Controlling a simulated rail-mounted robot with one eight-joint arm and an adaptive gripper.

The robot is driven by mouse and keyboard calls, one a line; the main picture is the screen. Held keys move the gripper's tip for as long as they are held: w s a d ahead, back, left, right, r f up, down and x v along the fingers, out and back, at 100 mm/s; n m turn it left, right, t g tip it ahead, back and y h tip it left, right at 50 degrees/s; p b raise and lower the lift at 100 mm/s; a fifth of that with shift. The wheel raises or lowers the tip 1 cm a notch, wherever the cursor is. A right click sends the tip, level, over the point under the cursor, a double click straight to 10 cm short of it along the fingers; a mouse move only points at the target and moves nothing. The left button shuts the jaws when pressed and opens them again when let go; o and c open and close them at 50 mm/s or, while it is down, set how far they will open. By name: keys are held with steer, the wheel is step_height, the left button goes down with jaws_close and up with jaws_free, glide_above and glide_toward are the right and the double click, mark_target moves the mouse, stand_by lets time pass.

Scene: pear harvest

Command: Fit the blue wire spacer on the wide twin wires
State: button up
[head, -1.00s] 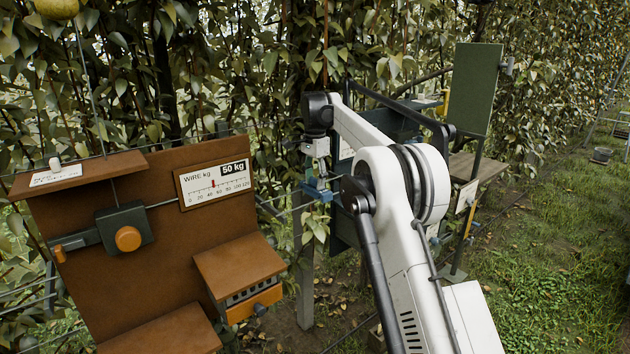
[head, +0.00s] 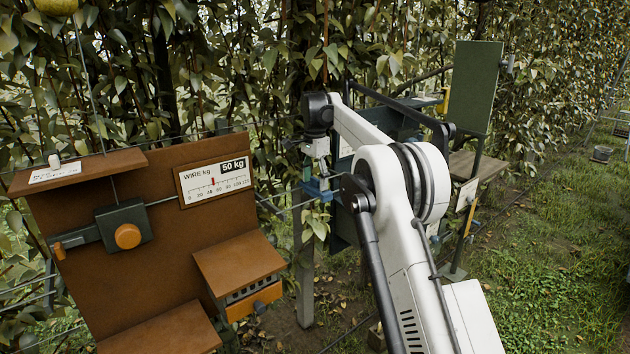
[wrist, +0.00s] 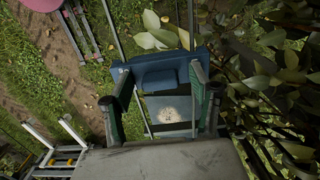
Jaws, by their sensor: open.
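The blue wire spacer (wrist: 165,76) lies across the picture between my gripper's fingertips in the wrist view. It also shows in the head view (head: 318,189), just below my gripper (head: 317,172). My gripper's two dark fingers (wrist: 165,88) stand wide apart, one at each end of the spacer; I cannot tell whether they touch it. Two thin wires run from the top of the wrist view to the spacer, a left one (wrist: 113,28) and a right one (wrist: 191,22). Whether the wires sit in its slots is hidden.
A brown board (head: 160,225) with a wire gauge (head: 214,183) stands at the left. A green panel (head: 474,88) stands right of my arm. Dense leaves (wrist: 270,60) crowd the right of the wrist view. Grass on the right is open.

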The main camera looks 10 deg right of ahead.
steer(key=shift+r, duration=0.1)
step_height(320, 180, up, 7)
steer(key=shift+f, duration=0.15)
steer(key=shift+s+r, duration=0.25)
steer(key=shift+r, duration=0.35)
steer(key=s+r+n+t+b, duration=0.2)
steer(key=s+r+n+b, duration=0.3)
steer(key=s, duration=0.6)
steer(key=s+f+n+t, duration=0.2)
steer(key=s, duration=1.4)
steer(key=s+f+n+t+b, duration=0.1)
steer(key=s+f+n+b, duration=0.1)
steer(key=s+f, duration=0.9)
steer(key=s+f+n+t+b, duration=0.2)
steer(key=s+f, duration=0.8)
steer(key=s, duration=0.5)
steer(key=shift+s+f+n+b, duration=0.15)
steer(key=shift+f+n+b, duration=0.2)
steer(key=shift+n+b, duration=0.4)
